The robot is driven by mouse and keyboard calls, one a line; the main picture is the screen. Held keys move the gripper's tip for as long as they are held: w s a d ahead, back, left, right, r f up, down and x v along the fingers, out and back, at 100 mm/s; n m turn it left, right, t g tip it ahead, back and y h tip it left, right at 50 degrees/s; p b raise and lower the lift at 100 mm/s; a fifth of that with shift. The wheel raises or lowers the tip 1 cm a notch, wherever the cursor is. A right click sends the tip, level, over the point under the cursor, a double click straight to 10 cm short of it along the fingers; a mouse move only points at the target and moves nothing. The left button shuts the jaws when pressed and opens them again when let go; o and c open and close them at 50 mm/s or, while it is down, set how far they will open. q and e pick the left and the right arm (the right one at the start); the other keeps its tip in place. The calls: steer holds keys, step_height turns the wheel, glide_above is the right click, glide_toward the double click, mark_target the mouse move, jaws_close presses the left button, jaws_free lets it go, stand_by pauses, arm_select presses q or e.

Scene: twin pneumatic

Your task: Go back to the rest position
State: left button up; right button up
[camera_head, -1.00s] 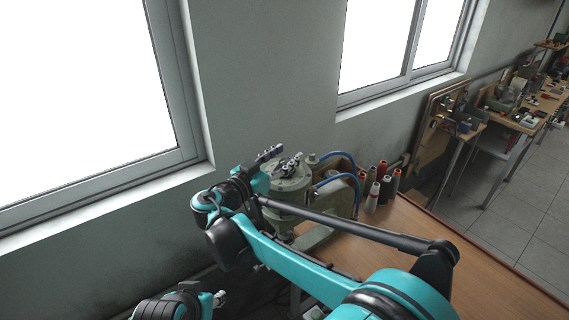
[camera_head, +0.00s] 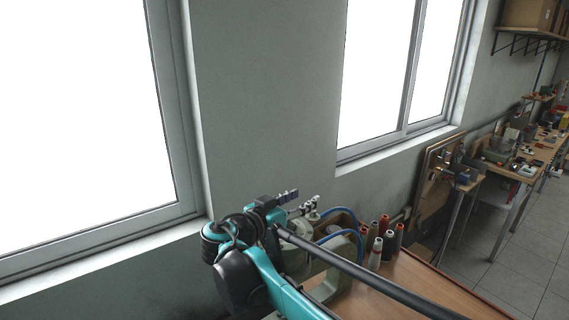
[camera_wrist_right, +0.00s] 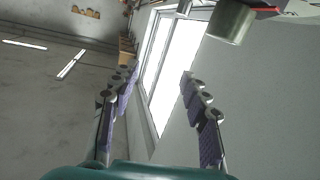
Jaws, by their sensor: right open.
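My right gripper (camera_head: 303,201) is raised in front of the wall and a pale green machine (camera_head: 338,258) in the head view. Its two fingers are spread apart with nothing between them. The right wrist view also shows the open right gripper (camera_wrist_right: 160,95), with a window and bare wall beyond the fingers. My left gripper is outside the head view.
A wooden table (camera_head: 430,284) carries the machine and several thread spools (camera_head: 386,240). A second workbench (camera_head: 540,155) with small items stands farther right. Two bright windows (camera_head: 395,70) are in the wall. The tiled floor (camera_head: 510,255) at right is clear.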

steer(key=s+d+f+n+g+y+b, duration=0.2)
steer(key=s+d+f+g+b, duration=0.1)
steer(key=s+d+f, duration=0.45)
steer(key=s+d+f+n+g+y+b, duration=0.25)
steer(key=s+d+f, duration=0.25)
steer(key=d+f, duration=0.45)
steer(key=s+a+f+n+y+b, duration=0.1)
steer(key=s+f+y+b, duration=0.1)
steer(key=s+f, duration=0.5)
steer(key=s+a+f+n+y+b, duration=0.1)
steer(key=s+f+y+b, duration=0.2)
steer(key=s+f, duration=0.4)
step_height(320, 180, down, 6)
steer(key=shift+s+a+r+y, duration=0.2)
steer(key=shift+s+a+y, duration=0.2)
steer(key=shift+y, duration=0.25)
